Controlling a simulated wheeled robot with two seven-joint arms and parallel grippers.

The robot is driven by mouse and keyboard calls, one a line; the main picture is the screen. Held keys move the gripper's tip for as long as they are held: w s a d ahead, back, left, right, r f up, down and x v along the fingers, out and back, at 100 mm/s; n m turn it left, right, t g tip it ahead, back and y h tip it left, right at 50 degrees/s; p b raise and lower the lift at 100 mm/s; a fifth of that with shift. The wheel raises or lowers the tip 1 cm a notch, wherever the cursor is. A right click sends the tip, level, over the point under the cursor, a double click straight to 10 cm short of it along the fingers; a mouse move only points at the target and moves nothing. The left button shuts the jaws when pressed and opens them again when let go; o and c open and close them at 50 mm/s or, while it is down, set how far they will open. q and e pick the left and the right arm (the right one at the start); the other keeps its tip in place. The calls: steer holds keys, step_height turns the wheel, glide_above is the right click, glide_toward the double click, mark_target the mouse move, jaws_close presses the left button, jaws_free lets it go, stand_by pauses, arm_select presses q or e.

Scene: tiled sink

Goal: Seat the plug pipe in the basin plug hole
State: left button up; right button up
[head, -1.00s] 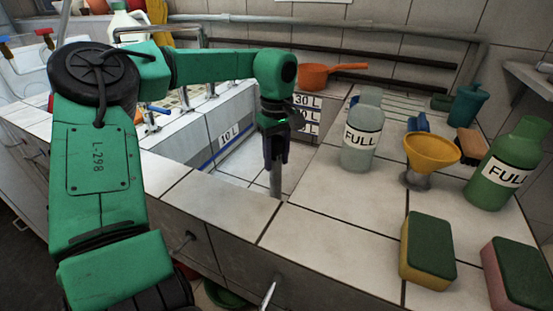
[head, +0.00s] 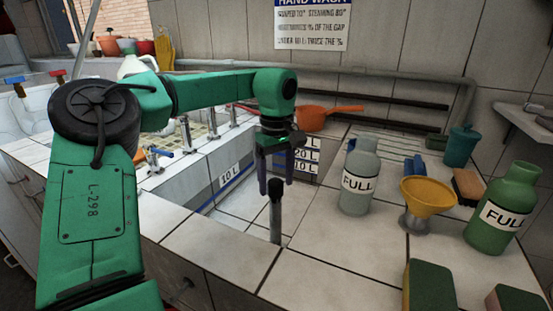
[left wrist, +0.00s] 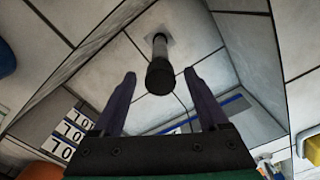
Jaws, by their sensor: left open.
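The plug pipe (head: 275,218), a grey tube with a dark top, stands upright in the tiled basin (head: 233,203). The plug hole itself is covered, so I cannot tell how deep the pipe sits. My left gripper (head: 276,184) is open and empty just above the pipe's top. Its fingers (left wrist: 159,75) are spread on either side of the pipe, apart from it. My right gripper is not in view.
On the right counter stand a clear FULL bottle (head: 359,180), a yellow funnel (head: 427,194), a green FULL bottle (head: 503,210) and sponges (head: 430,287). An orange pan (head: 312,119) lies behind the basin. Taps (head: 186,135) line the left side.

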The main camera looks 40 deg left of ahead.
arm_select(q)
step_height(320, 180, up, 6)
steer(key=shift+r+p, duration=0.1)
steer(key=shift+p, duration=0.55)
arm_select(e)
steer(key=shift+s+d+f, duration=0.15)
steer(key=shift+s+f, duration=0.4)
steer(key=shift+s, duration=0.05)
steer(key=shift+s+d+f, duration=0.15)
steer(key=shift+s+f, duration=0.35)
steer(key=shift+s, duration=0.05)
